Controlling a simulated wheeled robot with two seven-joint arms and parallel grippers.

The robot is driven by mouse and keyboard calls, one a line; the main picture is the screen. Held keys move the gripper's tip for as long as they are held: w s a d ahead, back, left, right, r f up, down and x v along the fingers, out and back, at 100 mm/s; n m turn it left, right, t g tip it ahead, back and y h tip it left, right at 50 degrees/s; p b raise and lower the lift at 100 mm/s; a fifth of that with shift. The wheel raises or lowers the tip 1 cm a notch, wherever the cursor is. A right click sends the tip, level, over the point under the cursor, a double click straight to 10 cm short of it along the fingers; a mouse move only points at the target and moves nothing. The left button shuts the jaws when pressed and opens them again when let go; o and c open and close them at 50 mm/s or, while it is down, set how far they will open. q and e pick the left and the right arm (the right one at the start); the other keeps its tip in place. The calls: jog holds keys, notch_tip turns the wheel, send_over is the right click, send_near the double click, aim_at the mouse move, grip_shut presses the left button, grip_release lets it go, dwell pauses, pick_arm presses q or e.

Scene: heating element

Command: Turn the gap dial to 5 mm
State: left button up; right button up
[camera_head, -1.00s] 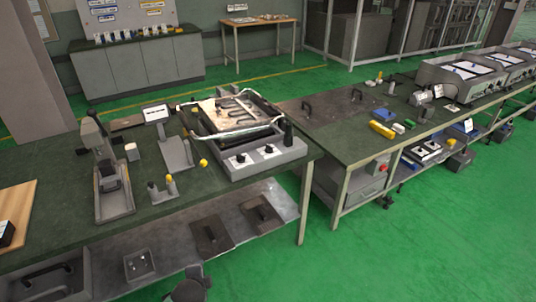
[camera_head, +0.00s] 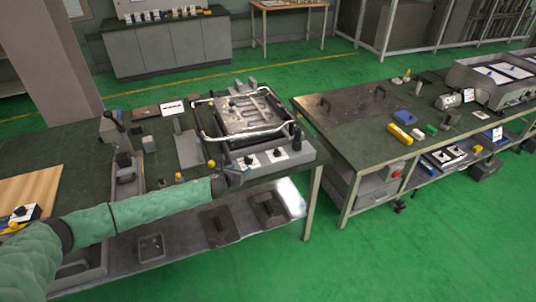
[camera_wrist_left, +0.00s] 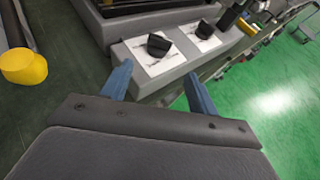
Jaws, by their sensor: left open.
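The grey machine (camera_head: 305,157) on the left bench has two black dials on white label plates on its front panel. The left dial (camera_head: 249,160) and the right dial (camera_head: 277,153) also show in the left wrist view, left (camera_wrist_left: 158,45) and right (camera_wrist_left: 205,29). The label print is too small to read, so I cannot tell which is the gap dial. My left gripper (camera_head: 236,174) is beside the front left of the panel. In the wrist view its blue fingers (camera_wrist_left: 158,88) are apart and empty, short of the dials. My right gripper is not in view.
A yellow knob (camera_wrist_left: 24,66) stands left of my left gripper. A black upright handle (camera_head: 297,139) is at the panel's right end. A wire frame (camera_head: 262,132) surrounds the machine's top. A lower shelf (camera_head: 180,249) lies under the bench. Green floor is open to the right.

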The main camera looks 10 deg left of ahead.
aim_at(248, 159)
pick_arm(q)
jog(key=shift+m, duration=0.5)
jog(key=p+x, duration=0.1)
jog(key=x, duration=0.1)
jog(key=r+x, duration=0.1)
jog(key=x, duration=0.1)
jog(key=p+x, duration=0.1)
jog(key=x, duration=0.2)
jog(key=shift+w+a+r+p, duration=0.15)
jog(key=shift+w+r+p, duration=0.05)
jog(key=shift+w+p, duration=0.2)
jog(key=shift+x, duration=0.75)
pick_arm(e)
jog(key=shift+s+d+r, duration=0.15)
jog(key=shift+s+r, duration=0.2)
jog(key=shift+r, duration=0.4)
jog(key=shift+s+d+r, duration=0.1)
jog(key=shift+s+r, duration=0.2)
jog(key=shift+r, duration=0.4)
pick_arm(q)
jog(key=shift+c, duration=0.2)
jog(key=c, duration=1)
jog(key=shift+o, duration=0.2)
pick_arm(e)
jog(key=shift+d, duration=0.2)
